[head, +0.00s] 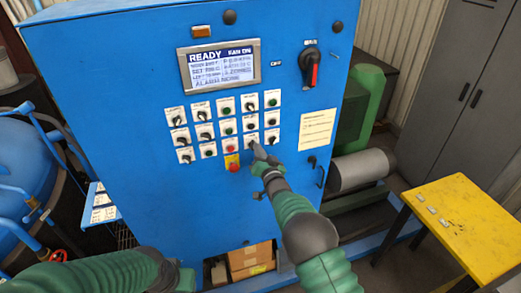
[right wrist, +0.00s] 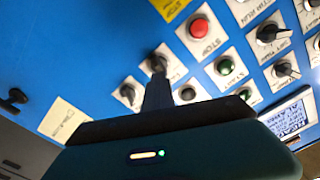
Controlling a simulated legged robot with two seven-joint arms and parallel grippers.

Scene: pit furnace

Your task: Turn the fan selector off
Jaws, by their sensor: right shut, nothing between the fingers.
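The blue control cabinet (head: 120,60) carries rows of labelled knobs and buttons. My right gripper (head: 257,150) is shut and empty, with its fingertips at a black selector knob (head: 251,142) in the bottom full row, fourth from the left. In the right wrist view the fingers (right wrist: 158,92) reach this knob (right wrist: 157,63) and partly cover it and its plate. I cannot read its label or tell firmly whether the fingers touch it. The display (head: 219,67) reads READY and FAN ON. My left arm lies at the bottom left; its fingers do not show.
A red stop button (head: 234,167) on a yellow plate sits below the rows, left of my right gripper. A red-handled rotary switch (head: 312,68) is at upper right. Other knobs (right wrist: 127,94) stand close around the fingers. A yellow table (head: 460,215) is at right.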

